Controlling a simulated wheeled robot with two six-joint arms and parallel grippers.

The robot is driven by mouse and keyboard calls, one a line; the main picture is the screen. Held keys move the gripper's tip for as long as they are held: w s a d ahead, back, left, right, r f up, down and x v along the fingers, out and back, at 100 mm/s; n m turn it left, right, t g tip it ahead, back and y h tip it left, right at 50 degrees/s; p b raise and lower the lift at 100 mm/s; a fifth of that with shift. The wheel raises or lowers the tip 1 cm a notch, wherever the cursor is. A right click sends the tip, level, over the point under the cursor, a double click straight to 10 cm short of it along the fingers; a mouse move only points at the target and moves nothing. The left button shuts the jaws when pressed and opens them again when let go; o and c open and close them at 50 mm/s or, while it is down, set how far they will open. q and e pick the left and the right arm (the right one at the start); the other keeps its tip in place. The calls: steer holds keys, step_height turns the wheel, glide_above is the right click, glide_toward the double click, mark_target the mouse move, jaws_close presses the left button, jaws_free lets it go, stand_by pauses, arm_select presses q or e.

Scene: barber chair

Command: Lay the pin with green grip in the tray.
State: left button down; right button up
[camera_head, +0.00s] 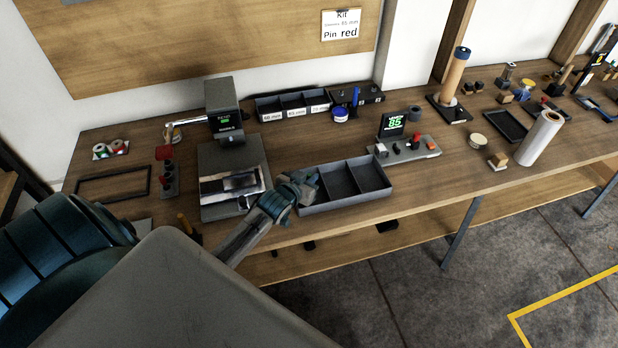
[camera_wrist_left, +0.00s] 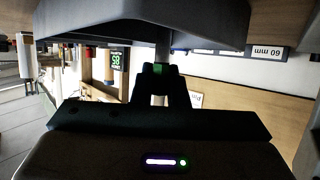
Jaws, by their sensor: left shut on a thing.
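The grey tray (camera_head: 372,200) with dividers sits at the front of the bench; its dark wall fills the top of the left wrist view (camera_wrist_left: 110,28). My left gripper (camera_head: 305,181) is at the tray's left end. In the left wrist view the same gripper (camera_wrist_left: 160,72) is shut on a thin pin with a green grip (camera_wrist_left: 159,69). The pin's shaft runs up beside the tray wall in that upside-down view. In the head view the gripper hides the pin, and I cannot tell whether it touches the tray. My right gripper is not in view.
A grey machine (camera_head: 222,165) stands left of the gripper. A control box with red buttons (camera_head: 408,150) is behind the tray's right end. A labelled bin (camera_head: 292,106) stands at the back. A wall card (camera_head: 341,25) reads "Pin red". Bare bench lies right of the tray.

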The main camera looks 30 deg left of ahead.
arm_select(q)
steer(key=shift+f, duration=0.6)
steer(key=shift+f, duration=0.1)
steer(key=shift+f, duration=0.15)
steer(key=c, duration=1.6)
jaws_free()
steer(key=shift+o, duration=0.8)
steer(key=b+v, duration=0.2)
steer(key=v, duration=1)
